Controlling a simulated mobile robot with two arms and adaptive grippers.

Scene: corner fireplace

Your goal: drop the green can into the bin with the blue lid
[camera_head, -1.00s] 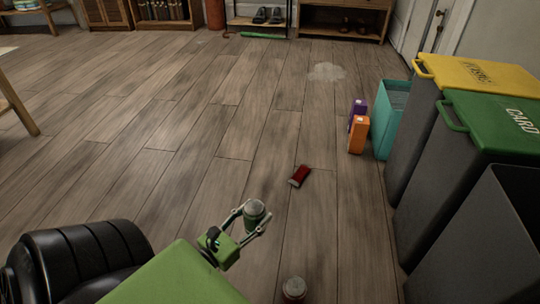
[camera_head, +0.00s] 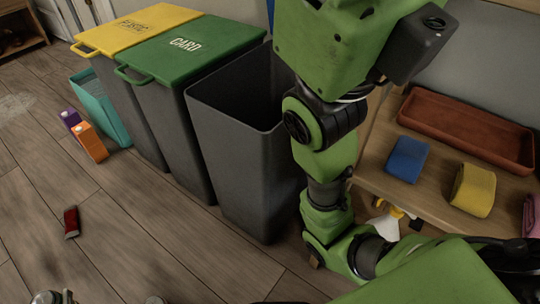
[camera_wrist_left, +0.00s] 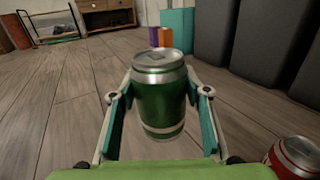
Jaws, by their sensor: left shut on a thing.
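In the left wrist view my left gripper (camera_wrist_left: 160,108) is shut on the green can (camera_wrist_left: 161,100), held upright with its silver top up. In the head view that gripper (camera_head: 55,297) shows only at the bottom left edge, cut off. A dark grey bin (camera_head: 232,135) stands open at the end of the bin row, to the right of the gripper and farther back. My right gripper is out of view.
Bins with a yellow lid (camera_head: 140,27) and a green lid (camera_head: 190,47) stand beside the open one. A teal container (camera_head: 103,110), cartons (camera_head: 92,142) and a red object (camera_head: 71,222) are at left. A red can (camera_wrist_left: 298,158) stands nearby. A shelf holds a terracotta tray (camera_head: 468,130).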

